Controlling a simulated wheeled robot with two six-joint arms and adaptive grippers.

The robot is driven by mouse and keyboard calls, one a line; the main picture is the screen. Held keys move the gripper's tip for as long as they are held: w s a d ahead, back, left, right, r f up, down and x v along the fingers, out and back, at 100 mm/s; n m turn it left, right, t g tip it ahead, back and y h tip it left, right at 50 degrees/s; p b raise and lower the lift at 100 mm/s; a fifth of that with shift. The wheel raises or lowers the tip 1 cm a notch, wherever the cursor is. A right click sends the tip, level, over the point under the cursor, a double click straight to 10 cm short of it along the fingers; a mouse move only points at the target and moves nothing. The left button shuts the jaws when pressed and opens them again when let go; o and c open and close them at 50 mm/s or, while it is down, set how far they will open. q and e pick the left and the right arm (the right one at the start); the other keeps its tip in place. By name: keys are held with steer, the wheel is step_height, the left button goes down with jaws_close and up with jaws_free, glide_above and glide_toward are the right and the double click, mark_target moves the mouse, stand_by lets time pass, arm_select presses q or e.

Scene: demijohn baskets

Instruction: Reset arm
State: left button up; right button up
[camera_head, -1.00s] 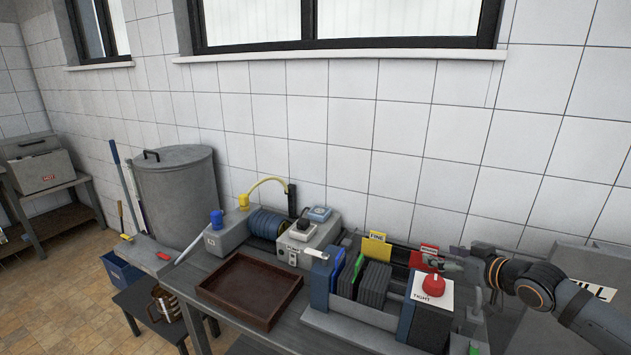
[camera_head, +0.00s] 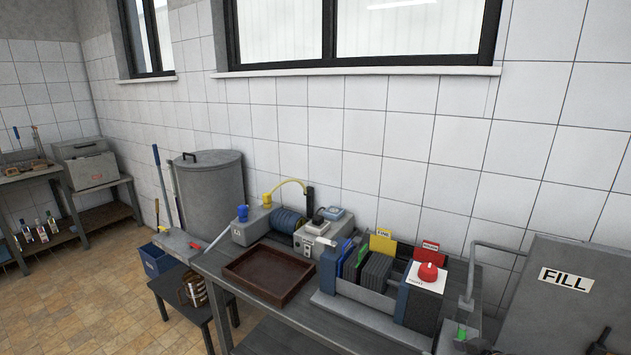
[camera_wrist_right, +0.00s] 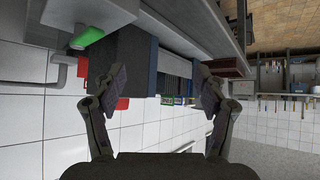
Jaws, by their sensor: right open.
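My right gripper (camera_wrist_right: 160,88) shows in its wrist view with its two dark fingers spread wide apart. Nothing is between the fingertips. Beyond them are the dark side of the filter unit (camera_wrist_right: 138,62) and the bench edge, seen tilted and upside down. In the head view, only small dark pieces show at the bottom right edge, probably parts of my right arm. The gripper itself cannot be made out there. My left arm and gripper are not in the head view.
The filter unit (camera_head: 368,305) with a red knob (camera_head: 427,272) stands on the bench, beside a brown tray (camera_head: 268,274). A grey panel marked FILL (camera_head: 566,279) and a bent pipe (camera_head: 470,270) stand at right. A metal drum (camera_head: 210,190) stands behind left.

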steer(key=s+a+f+m+g+h, duration=0.1)
steer(key=s+a+f+g, duration=0.15)
steer(key=s, duration=0.45)
steer(key=s+a+f+m+g+h, duration=0.1)
steer(key=s+f, duration=0.2)
steer(key=s, duration=0.4)
steer(key=s+a+f+m+g+h, duration=0.1)
steer(key=s+a+f+g+h, duration=0.15)
steer(key=s, duration=0.45)
step_height(320, 180, down, 26)
steer(key=s+d+g, duration=0.1)
steer(key=s+d, duration=0.1)
steer(key=d, duration=0.1)
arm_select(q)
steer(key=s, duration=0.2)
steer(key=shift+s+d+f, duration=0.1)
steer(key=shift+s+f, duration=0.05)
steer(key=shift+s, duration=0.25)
arm_select(e)
steer(key=s+d+f+g, duration=0.1)
steer(key=s+f, duration=1.6)
steer(key=s, duration=0.1)
steer(key=shift+s+d+f+y, duration=0.15)
steer(key=shift+s+f+y, duration=0.25)
steer(key=shift+y, duration=0.05)
